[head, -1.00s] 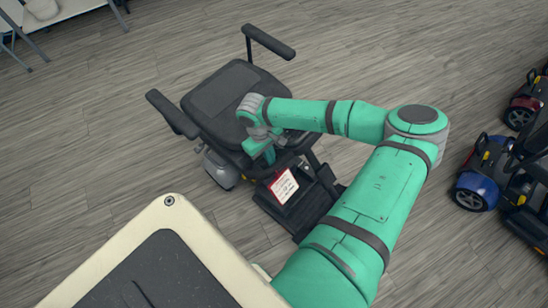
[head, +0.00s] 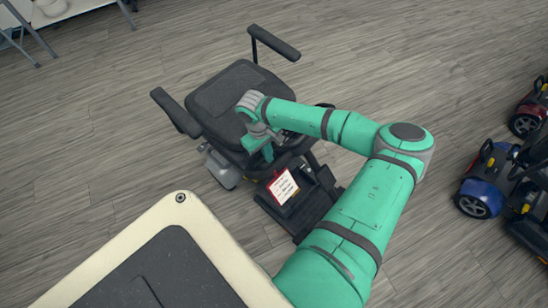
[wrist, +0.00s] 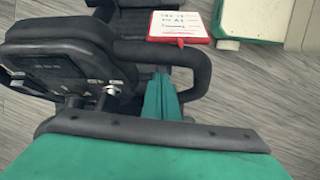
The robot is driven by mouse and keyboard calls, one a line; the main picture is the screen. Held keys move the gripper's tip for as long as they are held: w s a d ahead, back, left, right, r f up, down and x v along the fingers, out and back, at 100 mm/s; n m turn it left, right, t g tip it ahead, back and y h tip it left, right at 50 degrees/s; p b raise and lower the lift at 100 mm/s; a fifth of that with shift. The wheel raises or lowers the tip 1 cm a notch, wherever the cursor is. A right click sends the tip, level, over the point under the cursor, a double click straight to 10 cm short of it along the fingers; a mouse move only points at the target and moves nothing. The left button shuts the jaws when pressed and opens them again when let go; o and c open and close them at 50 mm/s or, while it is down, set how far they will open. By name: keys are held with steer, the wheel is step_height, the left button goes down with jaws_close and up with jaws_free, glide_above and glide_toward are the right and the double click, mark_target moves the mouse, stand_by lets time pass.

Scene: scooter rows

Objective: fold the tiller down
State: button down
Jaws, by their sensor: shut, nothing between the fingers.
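The grey-black scooter stands mid-floor in the head view, with its seat (head: 232,90) behind my gripper (head: 266,152). The tiller is partly hidden by my arm; its dark post (head: 313,160) shows to the right of the gripper. In the wrist view, the tiller's console (wrist: 62,72) is at the left and its looped handlebar (wrist: 190,58) curves to the right. My green fingers (wrist: 161,82) are shut and empty, overlapping the handle loop's opening. I cannot tell whether they touch it.
A red-framed card (head: 284,187) sits on the scooter below the gripper and shows in the wrist view (wrist: 180,25). The scooter's armrests (head: 275,42) stick up. A blue scooter (head: 480,197) and a red one (head: 527,122) stand at the right. Floor between is clear.

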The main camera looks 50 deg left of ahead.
step_height(320, 180, up, 10)
steer(key=a, duration=0.1)
steer(key=shift+s+a+f, duration=0.15)
steer(key=shift+s+a, duration=0.2)
steer(key=shift+s, duration=0.05)
